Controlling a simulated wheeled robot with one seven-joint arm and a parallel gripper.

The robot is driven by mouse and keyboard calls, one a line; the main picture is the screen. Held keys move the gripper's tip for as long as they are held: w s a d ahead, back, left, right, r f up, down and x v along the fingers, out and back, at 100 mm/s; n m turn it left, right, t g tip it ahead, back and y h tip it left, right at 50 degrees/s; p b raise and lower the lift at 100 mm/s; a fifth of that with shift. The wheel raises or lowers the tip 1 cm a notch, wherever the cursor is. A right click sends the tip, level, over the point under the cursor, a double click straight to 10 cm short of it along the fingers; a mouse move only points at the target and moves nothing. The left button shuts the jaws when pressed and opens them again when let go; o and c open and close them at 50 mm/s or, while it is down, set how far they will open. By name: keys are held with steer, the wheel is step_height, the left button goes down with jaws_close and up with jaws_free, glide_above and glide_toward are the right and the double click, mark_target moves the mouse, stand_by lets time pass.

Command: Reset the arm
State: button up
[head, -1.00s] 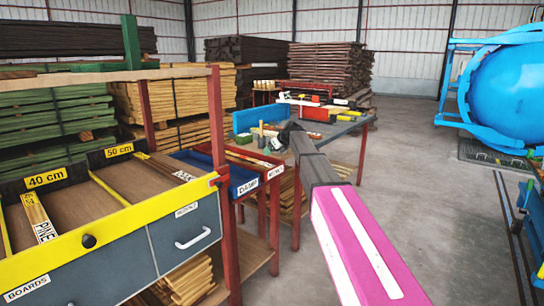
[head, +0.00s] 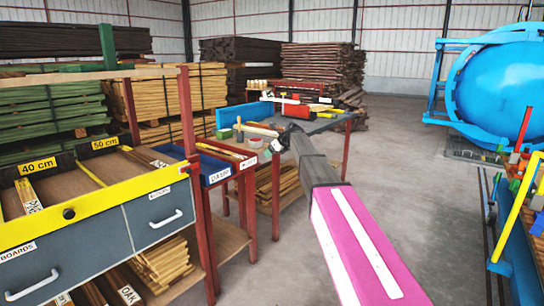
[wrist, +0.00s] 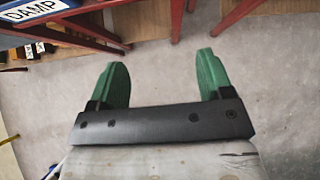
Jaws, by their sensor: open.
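My gripper (wrist: 162,78) shows in the wrist view with its two green fingers spread wide apart. Nothing is between them, and bare concrete floor lies below. In the head view my pink and dark grey arm reaches forward from the lower right. Its far end is near the front right of the workbench (head: 333,124). My fingers are too small to make out in the head view.
A shelf unit (head: 98,210) with yellow-edged board compartments stands at left. A blue bin labelled DAMP (head: 217,176) sits beside it. The blue autoclave (head: 510,90) stands at right, with a blue cart (head: 520,250) in front. Open floor (head: 400,170) lies between.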

steer(key=s+d+f+n+g+h, duration=0.1)
steer(key=s+d+f+n, duration=0.5)
steer(key=s, duration=0.9)
steer(key=s+d+f+n+g+h, duration=0.2)
steer(key=s+d+f+n, duration=0.4)
steer(key=s+f+n, duration=0.4)
steer(key=s+d+f+n+g+h, duration=0.2)
steer(key=s+d+f+n, duration=0.4)
steer(key=s+f, duration=0.7)
steer(key=s+n+h, duration=0.1)
steer(key=s+n, duration=0.1)
steer(key=s, duration=0.6)
steer(key=shift+f+n+h, duration=0.2)
steer(key=shift+n+h, duration=0.1)
steer(key=shift+h, duration=0.1)
steer(key=shift+d, duration=0.1)
